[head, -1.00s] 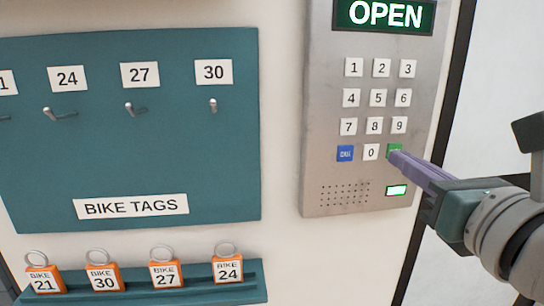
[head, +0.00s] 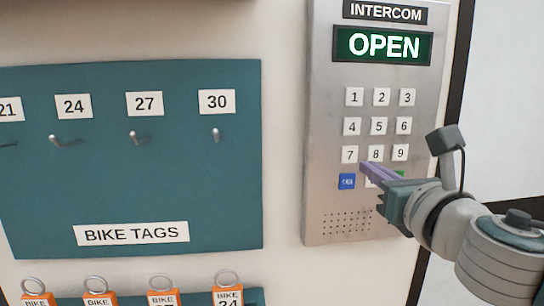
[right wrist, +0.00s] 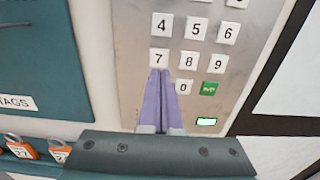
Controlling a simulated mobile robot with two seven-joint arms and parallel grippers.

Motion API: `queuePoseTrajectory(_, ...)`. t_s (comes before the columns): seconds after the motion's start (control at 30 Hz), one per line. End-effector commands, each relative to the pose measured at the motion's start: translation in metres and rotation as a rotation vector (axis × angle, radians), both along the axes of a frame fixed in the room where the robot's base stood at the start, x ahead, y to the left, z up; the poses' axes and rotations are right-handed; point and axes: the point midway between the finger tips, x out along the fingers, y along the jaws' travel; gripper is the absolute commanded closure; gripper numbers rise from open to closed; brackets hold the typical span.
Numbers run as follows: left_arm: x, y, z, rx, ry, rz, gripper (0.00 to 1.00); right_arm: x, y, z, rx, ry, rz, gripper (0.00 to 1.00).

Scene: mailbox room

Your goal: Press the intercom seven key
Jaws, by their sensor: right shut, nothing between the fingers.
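The intercom panel (head: 322,190) is a grey metal plate on the wall, with a green screen (head: 383,46) reading OPEN. Its seven key (head: 349,155) is a white square at the left of the third key row; it also shows in the right wrist view (right wrist: 159,58). My right gripper (head: 364,169) is shut and empty, its purple fingertips just below and right of the seven key. In the right wrist view the fingertips (right wrist: 160,73) sit right below the seven key; I cannot tell whether they touch the panel. My left gripper is out of view.
The eight key (head: 375,154), blue call key (head: 347,181) and zero key (right wrist: 184,87) are close to the fingers. A teal bike tags board (head: 130,190) with hooks hangs to the left. Orange bike tags (head: 228,297) stand below it.

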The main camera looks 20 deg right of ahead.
Motion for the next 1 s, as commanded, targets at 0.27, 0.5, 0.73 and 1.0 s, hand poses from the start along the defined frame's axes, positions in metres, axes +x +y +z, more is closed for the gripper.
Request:
queuePoseTrajectory(0.27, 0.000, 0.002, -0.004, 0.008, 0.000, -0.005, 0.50, 0.042, -0.010, 0.000, 0.003, -0.002, -0.001, 1.00)
queuePoseTrajectory(0.5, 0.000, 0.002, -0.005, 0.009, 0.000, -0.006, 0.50, 0.052, -0.012, 0.000, 0.001, 0.001, 0.001, 1.00)
queuePoseTrajectory(0.73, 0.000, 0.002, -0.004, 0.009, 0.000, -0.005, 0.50, 0.052, -0.012, 0.000, 0.001, 0.001, 0.001, 1.00)
queuePoseTrajectory(1.0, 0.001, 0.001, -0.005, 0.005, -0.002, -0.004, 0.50, 0.060, -0.014, 0.000, 0.000, 0.001, 0.000, 1.00)
